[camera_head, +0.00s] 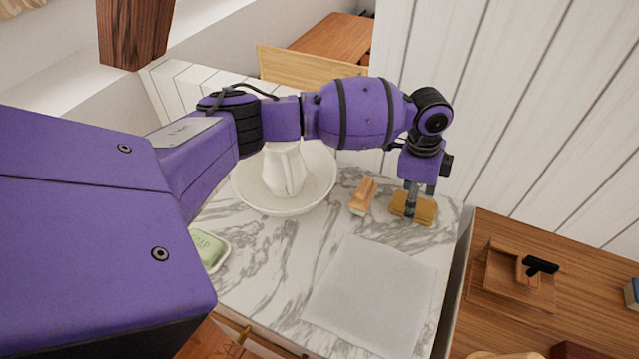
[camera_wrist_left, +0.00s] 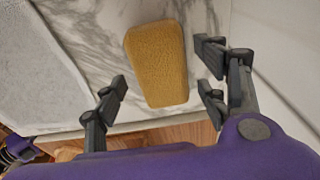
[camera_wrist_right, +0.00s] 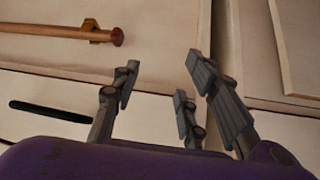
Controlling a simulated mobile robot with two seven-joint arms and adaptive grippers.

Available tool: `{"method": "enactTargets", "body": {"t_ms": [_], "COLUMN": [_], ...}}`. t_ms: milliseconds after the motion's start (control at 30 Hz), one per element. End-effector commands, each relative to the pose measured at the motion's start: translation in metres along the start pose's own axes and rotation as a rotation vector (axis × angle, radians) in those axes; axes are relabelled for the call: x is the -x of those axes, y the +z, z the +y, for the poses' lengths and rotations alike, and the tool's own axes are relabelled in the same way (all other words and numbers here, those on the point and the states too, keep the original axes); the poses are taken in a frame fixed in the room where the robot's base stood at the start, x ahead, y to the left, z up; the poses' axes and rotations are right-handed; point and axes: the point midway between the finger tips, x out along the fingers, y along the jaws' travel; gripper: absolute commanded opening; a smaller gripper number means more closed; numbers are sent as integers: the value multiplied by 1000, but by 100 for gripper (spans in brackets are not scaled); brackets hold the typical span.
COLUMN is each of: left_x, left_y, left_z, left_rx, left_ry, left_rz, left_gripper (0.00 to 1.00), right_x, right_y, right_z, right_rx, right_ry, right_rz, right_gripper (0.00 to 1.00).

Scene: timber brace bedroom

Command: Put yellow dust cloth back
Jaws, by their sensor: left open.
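A yellow, sponge-like block, which I take for the yellow dust cloth (camera_head: 424,210), lies on the marble top near its right edge. It also shows in the left wrist view (camera_wrist_left: 158,62). My left gripper (camera_head: 413,205) is directly at it, pointing down. In the left wrist view my left gripper (camera_wrist_left: 165,85) is open, with its fingers on either side of the yellow block and gaps visible. My right gripper (camera_wrist_right: 158,85) is open and empty in the right wrist view, in front of pale wooden panels; it is not in the head view.
On the marble top (camera_head: 265,265) are a grey-white cloth (camera_head: 373,295), a wooden brush (camera_head: 363,196), a white bowl (camera_head: 245,192) with a pitcher (camera_head: 284,170), and green soap (camera_head: 207,247). A plank wall stands behind. A wooden desk (camera_head: 580,300) with a small tray (camera_head: 490,285) is at right.

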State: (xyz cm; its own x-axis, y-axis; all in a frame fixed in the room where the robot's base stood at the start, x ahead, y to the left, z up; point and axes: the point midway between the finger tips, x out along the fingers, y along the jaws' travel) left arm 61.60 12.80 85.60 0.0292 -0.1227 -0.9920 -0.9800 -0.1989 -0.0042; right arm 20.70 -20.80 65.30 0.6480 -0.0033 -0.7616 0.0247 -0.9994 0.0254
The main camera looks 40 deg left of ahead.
Motion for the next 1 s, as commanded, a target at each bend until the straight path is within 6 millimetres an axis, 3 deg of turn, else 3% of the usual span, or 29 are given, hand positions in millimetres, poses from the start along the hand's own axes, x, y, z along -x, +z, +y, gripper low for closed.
{"method": "enactTargets", "body": {"t_ms": [33,200,400,600,1000], "left_x": [16,54,88,102,102], "left_y": [-1,-1,-1,-1,-1], "left_z": [-3,-3,-2,-2,-1], "left_rx": [-2,-1,-1,-1,0], "left_ry": [-9,-10,-7,-5,-4], "left_rz": [2,2,2,1,1], "left_gripper": [66,66,66,66,66], "right_x": [0,0,3,6,6], "right_y": [-4,-9,-7,1,1], "right_z": [0,0,0,2,1], "right_rx": [0,0,-2,-3,-3], "right_ry": [-1,-1,0,3,2], "right_rz": [6,14,10,-4,-4], "right_gripper": [40,40,40,40,40]}}
